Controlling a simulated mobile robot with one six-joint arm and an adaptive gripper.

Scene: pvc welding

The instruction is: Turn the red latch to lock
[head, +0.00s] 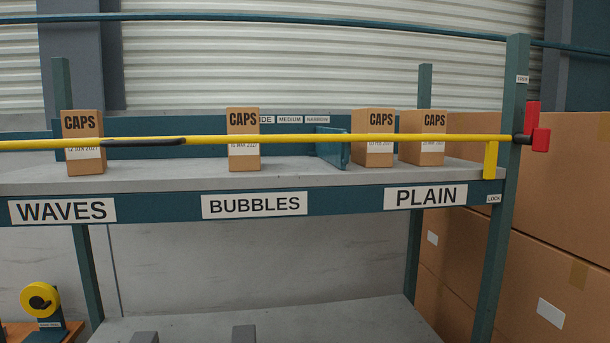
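The red latch (532,115) is on the right post of the shelf rack, at the right end of the yellow bar (300,139). Its long red part stands upward from a dark pivot (521,138), and a red block (541,139) sticks out at its lower end. A small FREE label (522,79) is on the post above the latch. A small LOCK label (493,198) is below it, at the right end of the shelf edge. My gripper is not in view.
The yellow bar crosses in front of the upper shelf (300,173), with a black grip (143,141) at left. Several CAPS boxes (243,140) stand behind it. Large cartons (560,190) stand close behind the right post. A yellow bracket (491,160) rises beneath the bar's right end.

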